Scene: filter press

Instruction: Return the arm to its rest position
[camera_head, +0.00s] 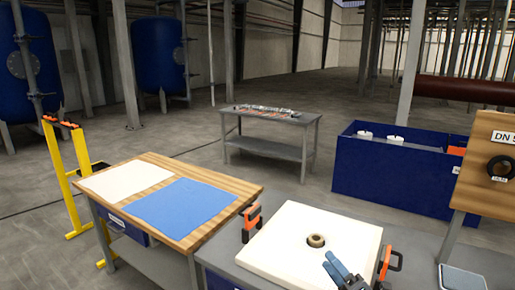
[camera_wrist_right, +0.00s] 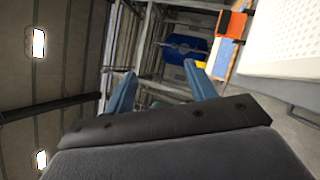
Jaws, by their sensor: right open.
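My right gripper (camera_head: 338,268) shows at the lower right of the head view, over the near right part of a white square plate (camera_head: 290,232) with a round hub at its middle. In the right wrist view the two blue fingers of my right gripper (camera_wrist_right: 160,92) stand apart with nothing between them. The white plate (camera_wrist_right: 283,40) shows at the upper right of that view, beside the fingers. I cannot tell whether the gripper touches the plate in the head view. My left gripper is in neither view.
Orange-handled clamps (camera_head: 251,218) (camera_head: 388,262) stand at the plate's left and right. A wooden table (camera_head: 225,190) with a white cloth (camera_head: 126,180) and a blue cloth (camera_head: 181,206) is at left. A blue bin (camera_head: 388,175) and a wooden board (camera_head: 490,165) stand right. Open floor lies beyond.

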